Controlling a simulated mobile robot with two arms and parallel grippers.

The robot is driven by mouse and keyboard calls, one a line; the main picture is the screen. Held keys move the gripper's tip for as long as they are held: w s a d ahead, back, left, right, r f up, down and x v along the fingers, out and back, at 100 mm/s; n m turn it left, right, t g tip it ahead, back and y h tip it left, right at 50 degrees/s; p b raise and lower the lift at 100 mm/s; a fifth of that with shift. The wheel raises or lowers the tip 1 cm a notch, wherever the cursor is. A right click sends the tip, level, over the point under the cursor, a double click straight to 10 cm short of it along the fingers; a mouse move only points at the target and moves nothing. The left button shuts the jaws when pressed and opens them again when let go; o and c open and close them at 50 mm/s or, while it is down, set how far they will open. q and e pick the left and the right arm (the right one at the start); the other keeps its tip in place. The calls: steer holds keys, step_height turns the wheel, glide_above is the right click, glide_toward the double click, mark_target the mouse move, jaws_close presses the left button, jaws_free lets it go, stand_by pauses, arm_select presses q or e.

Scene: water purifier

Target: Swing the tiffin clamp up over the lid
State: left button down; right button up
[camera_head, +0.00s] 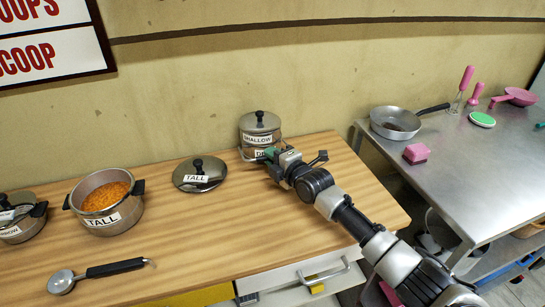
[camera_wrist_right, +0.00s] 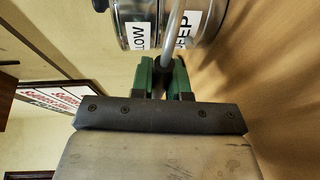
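The tiffin (camera_head: 259,122) is a stacked round steel container with a dark knob on its lid, at the back edge of the wooden table. Its labels read SHALLOW and, partly hidden, DEEP. In the right wrist view the tiffin (camera_wrist_right: 148,12) is at the top, sideways. The clamp (camera_wrist_right: 174,38) is a grey metal bar running from the tiffin to between the green fingertips. My right gripper (camera_wrist_right: 161,66) is closed around this bar. In the head view the right gripper (camera_head: 268,156) is low at the tiffin's front and hides part of it. My left gripper is out of view.
A TALL lid (camera_head: 200,174) lies left of the tiffin. A TALL pot (camera_head: 108,203) with orange food, a small pot (camera_head: 22,220) and a ladle (camera_head: 100,271) are further left. A steel counter (camera_head: 450,170) with a pan (camera_head: 396,122) is at right. The wall is close behind.

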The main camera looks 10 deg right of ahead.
mark_target(262, 133)
jaws_close()
steer(key=r+g+p, duration=0.1)
steer(key=w+r+h+p, duration=0.1)
steer(key=r+p, duration=0.1)
steer(key=shift+w+r+m+g, duration=0.1)
steer(key=shift+m+g, duration=0.2)
steer(key=shift+g, duration=0.1)
steer(key=shift+w+r, duration=0.1)
steer(key=shift+w, duration=0.2)
steer(key=shift+w+a+r+b, duration=0.15)
steer(key=shift+w+r+b, duration=0.2)
steer(key=shift+b, duration=0.5)
steer(key=shift+w+a+r, duration=0.1)
steer(key=shift+w+r, duration=0.25)
steer(key=shift+r, duration=0.15)
